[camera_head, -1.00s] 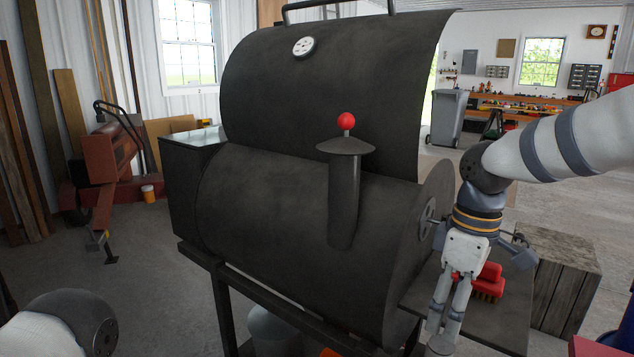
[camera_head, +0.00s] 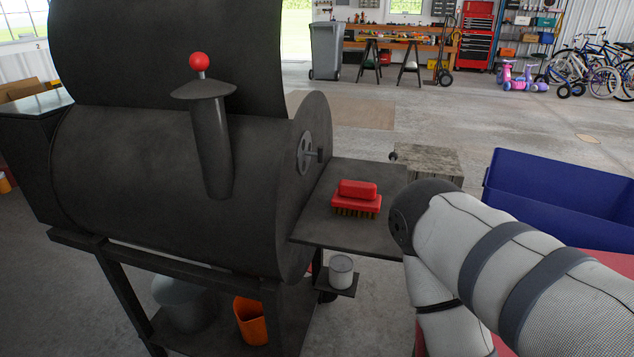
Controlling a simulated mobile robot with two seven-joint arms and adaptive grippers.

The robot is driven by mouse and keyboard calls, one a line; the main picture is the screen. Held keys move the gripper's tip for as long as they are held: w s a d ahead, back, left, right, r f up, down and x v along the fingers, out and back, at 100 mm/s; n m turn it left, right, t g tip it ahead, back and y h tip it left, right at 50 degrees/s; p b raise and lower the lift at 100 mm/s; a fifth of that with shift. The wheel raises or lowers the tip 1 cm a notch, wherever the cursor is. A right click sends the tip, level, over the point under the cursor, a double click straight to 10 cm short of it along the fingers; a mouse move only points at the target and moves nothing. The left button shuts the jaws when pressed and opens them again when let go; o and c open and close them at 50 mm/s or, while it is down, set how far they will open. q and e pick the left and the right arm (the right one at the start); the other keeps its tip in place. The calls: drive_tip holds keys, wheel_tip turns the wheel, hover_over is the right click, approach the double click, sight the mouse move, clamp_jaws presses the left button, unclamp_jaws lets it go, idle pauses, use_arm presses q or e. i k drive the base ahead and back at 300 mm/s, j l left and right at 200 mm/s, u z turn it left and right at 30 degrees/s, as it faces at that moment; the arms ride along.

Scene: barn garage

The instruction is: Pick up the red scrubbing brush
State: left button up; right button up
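The red scrubbing brush (camera_head: 357,198) has a red handle block and brown bristles. It rests bristles down on the dark side shelf (camera_head: 322,228) at the right end of the black smoker grill. My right arm comes in from the lower right and bends down just right of the shelf. My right gripper is below the picture edge and hidden, so I cannot see its fingers. Nothing of mine is touching the brush in this view. My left arm and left gripper are out of view.
The smoker's barrel (camera_head: 170,190) stands left of the shelf. A wooden crate (camera_head: 428,162) is behind the shelf, and a blue bin (camera_head: 560,200) is at the right. The floor beyond is open.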

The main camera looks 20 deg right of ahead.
sight(350, 194)
drive_tip(key=i+j+z, duration=0.1)
drive_tip(key=j+z, duration=0.15)
drive_tip(key=z, duration=0.2)
drive_tip(key=i+j+z, duration=0.1)
drive_tip(key=j+z, duration=0.15)
drive_tip(key=z, duration=0.15)
drive_tip(key=j+z, duration=0.25)
drive_tip(key=z, duration=0.2)
drive_tip(key=j+z, duration=0.4)
drive_tip(key=l, duration=0.1)
